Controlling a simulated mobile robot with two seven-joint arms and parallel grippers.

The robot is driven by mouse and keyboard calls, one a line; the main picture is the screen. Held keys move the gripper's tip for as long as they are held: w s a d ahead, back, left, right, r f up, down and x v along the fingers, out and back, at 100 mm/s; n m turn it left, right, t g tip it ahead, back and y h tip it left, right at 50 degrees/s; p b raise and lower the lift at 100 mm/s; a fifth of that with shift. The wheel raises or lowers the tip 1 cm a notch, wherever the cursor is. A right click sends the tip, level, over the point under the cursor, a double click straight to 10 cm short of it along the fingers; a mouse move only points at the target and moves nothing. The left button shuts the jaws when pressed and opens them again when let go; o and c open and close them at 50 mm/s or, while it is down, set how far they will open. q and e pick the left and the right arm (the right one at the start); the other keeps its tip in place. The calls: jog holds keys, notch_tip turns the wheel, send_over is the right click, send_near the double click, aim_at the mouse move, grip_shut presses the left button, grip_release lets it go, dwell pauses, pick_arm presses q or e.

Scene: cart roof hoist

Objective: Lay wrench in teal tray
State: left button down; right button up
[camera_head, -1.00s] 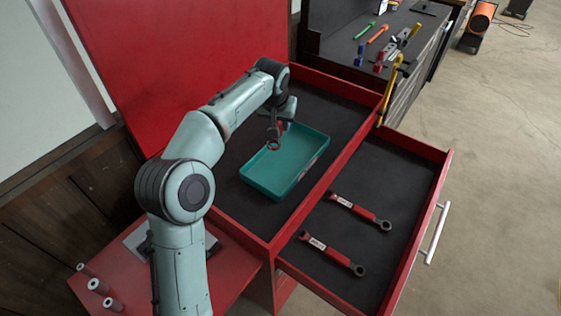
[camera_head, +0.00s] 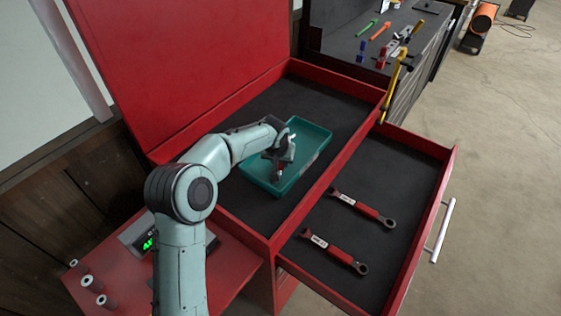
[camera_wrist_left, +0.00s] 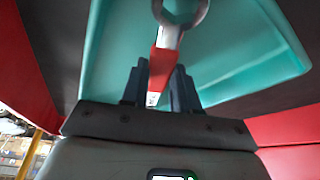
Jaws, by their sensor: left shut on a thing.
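The teal tray (camera_head: 314,140) lies on the dark top of the red cart. My left gripper (camera_head: 278,160) is over the tray, pointing down, and shut on a wrench (camera_head: 279,173) with a red handle and a grey ring end. In the left wrist view the wrench (camera_wrist_left: 167,58) sits between the fingers of the left gripper (camera_wrist_left: 160,84), its ring end outward over the tray (camera_wrist_left: 225,60). I cannot tell whether the wrench touches the tray floor. My right gripper is not in view.
Two more red wrenches, one farther (camera_head: 362,209) and one nearer (camera_head: 333,251), lie in the open drawer (camera_head: 400,165). A yellow tool (camera_head: 393,85) stands at the cart's right edge. A red side shelf (camera_head: 190,285) holds a green-lit display (camera_head: 146,243) and several small cylinders.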

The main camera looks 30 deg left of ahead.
pick_arm(q)
jog(key=shift+f, duration=0.1)
jog(key=shift+f, duration=0.2)
jog(key=c, duration=0.8)
grip_release()
jog(key=shift+c, duration=0.2)
jog(key=shift+r, duration=0.2)
jog(key=shift+r, duration=0.3)
jog(key=v, duration=1.1)
jog(key=shift+s+r, duration=0.2)
jog(key=shift+s, duration=0.05)
jog(key=shift+d, duration=0.1)
